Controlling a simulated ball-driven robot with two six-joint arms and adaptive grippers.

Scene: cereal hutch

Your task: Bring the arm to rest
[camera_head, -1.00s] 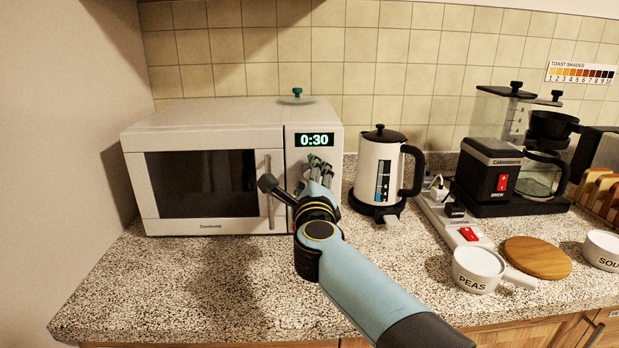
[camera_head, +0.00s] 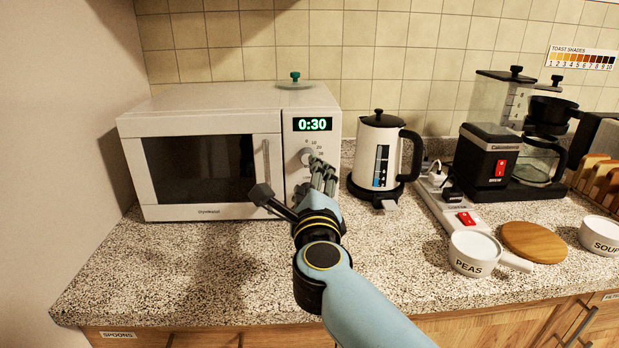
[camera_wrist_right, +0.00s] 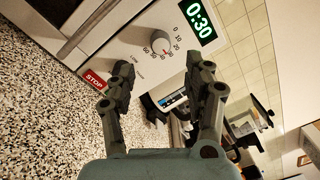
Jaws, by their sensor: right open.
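My right gripper (camera_head: 294,190) is open and empty in front of the right side of the microwave (camera_head: 165,126). In the right wrist view the two fingers (camera_wrist_right: 160,92) stand apart with nothing between them. The timer dial (camera_wrist_right: 161,44) shows beyond the fingertips, and the gripper is clear of it. The microwave display (camera_head: 312,124) reads 0:30 in green. The red STOP button (camera_wrist_right: 95,80) shows in the right wrist view; the gripper hides it in the head view. The microwave door looks closed. My left gripper is not in view.
A white kettle (camera_head: 378,155) stands right of the microwave. Further right are a power strip (camera_head: 440,205), a coffee maker (camera_head: 492,165), a PEAS pot (camera_head: 472,255) and a round wooden board (camera_head: 535,241). The front left counter (camera_head: 180,270) is clear.

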